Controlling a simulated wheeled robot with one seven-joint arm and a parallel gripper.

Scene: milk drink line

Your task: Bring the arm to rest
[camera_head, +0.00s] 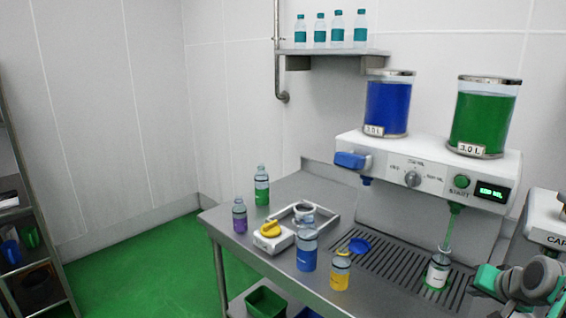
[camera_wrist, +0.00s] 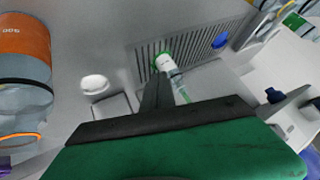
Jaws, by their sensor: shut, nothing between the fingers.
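My arm (camera_head: 535,280) reaches in at the lower right of the head view, with grey and teal parts close to the machine's right end. In the wrist view my gripper (camera_wrist: 157,80) shows as dark fingers, shut together and empty, in front of its green body. The fingers point towards the drip grate (camera_wrist: 205,45), beside a white-labelled bottle (camera_wrist: 167,64). That bottle also stands under the green nozzle in the head view (camera_head: 437,272). I cannot tell how far the fingertips are from it.
The filling machine (camera_head: 415,165) carries a blue tank (camera_head: 388,108) and a green tank (camera_head: 483,120). Several bottles stand on the steel table, among them a blue one (camera_head: 307,247) and a yellow one (camera_head: 340,272). A second machine (camera_head: 545,225) stands at the right edge.

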